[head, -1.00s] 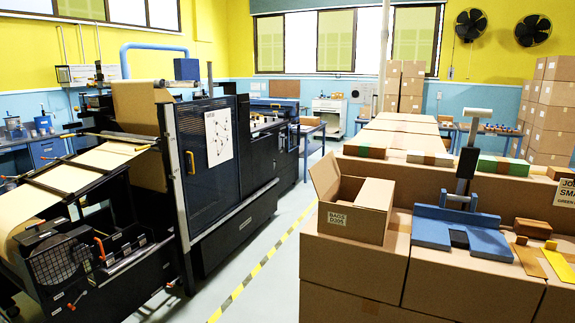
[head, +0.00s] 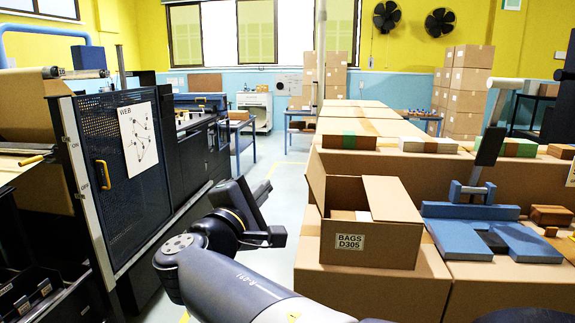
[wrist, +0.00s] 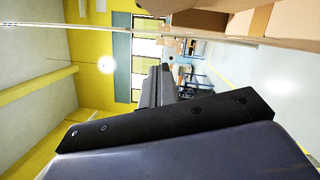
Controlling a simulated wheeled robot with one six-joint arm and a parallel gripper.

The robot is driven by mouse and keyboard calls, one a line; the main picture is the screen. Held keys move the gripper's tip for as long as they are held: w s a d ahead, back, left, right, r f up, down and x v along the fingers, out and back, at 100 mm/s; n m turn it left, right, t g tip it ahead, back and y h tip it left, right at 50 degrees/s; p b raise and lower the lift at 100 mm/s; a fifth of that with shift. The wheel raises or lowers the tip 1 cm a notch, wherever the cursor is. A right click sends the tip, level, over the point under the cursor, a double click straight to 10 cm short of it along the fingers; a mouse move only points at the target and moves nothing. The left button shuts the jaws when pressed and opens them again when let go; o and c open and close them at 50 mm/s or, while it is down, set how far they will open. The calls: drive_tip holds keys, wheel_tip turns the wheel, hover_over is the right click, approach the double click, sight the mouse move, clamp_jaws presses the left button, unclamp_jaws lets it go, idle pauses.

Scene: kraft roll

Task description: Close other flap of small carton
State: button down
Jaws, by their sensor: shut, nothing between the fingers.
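The small carton (head: 378,245), labelled BAGS D305, stands on larger boxes right of centre in the head view. Its top is open. Something pale lies inside; the rest of the interior is hidden. My gripper (head: 250,196) is left of the carton, apart from it, with clear floor between them. In the wrist view my gripper (wrist: 162,88) is shut and empty, pointing along the room. Cardboard shows at that view's upper right, but I cannot tell which box it is.
A blue fixture (head: 465,235) with an upright post stands right of the carton. Large boxes (head: 335,265) form the surface beneath. A dark machine (head: 150,180) stands at the left. An open floor aisle (head: 270,195) runs between machine and boxes.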

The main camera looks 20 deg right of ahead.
sight(317, 175)
drive_tip(key=w+d+r+p, duration=0.2)
drive_tip(key=w+d+p, duration=0.1)
drive_tip(key=d, duration=0.7)
drive_tip(key=shift+w+r+p, duration=0.15)
drive_tip(key=shift+w+p, duration=0.2)
drive_tip(key=shift+w, duration=0.2)
drive_tip(key=shift+s+d+r+m+b, duration=0.15)
drive_tip(key=shift+m+b, duration=0.25)
drive_tip(key=shift+b, duration=0.05)
